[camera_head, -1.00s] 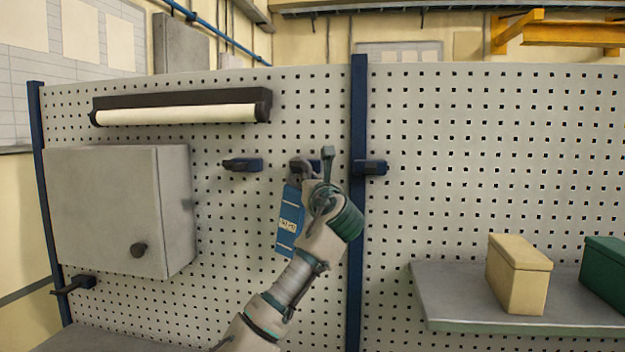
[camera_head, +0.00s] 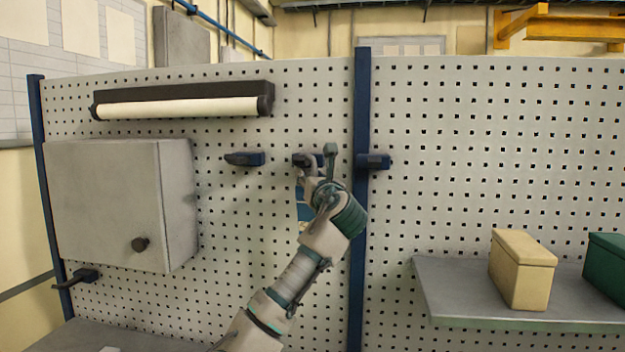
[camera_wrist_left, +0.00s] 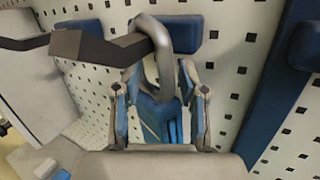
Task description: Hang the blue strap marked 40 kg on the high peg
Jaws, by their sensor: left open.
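The blue strap (camera_head: 303,212) is mostly hidden behind my left gripper (camera_head: 318,172) in the head view. Its label cannot be read. In the left wrist view its grey metal ring (camera_wrist_left: 163,70) is at the dark bar of the middle upper peg (camera_wrist_left: 100,47), which appears to pass through it. Blue webbing (camera_wrist_left: 160,122) shows below the ring, between my fingers. My left gripper is open, with a finger on each side of the strap. The middle upper peg (camera_head: 303,159) also shows in the head view. My right gripper is out of view.
Similar pegs sit left (camera_head: 245,159) and right (camera_head: 374,161) of the middle one, and one (camera_head: 85,277) is low. A grey cabinet (camera_head: 105,205) is at left. A shelf (camera_head: 445,290) with a tan box (camera_head: 522,270) and a green box (camera_head: 608,262) is at right.

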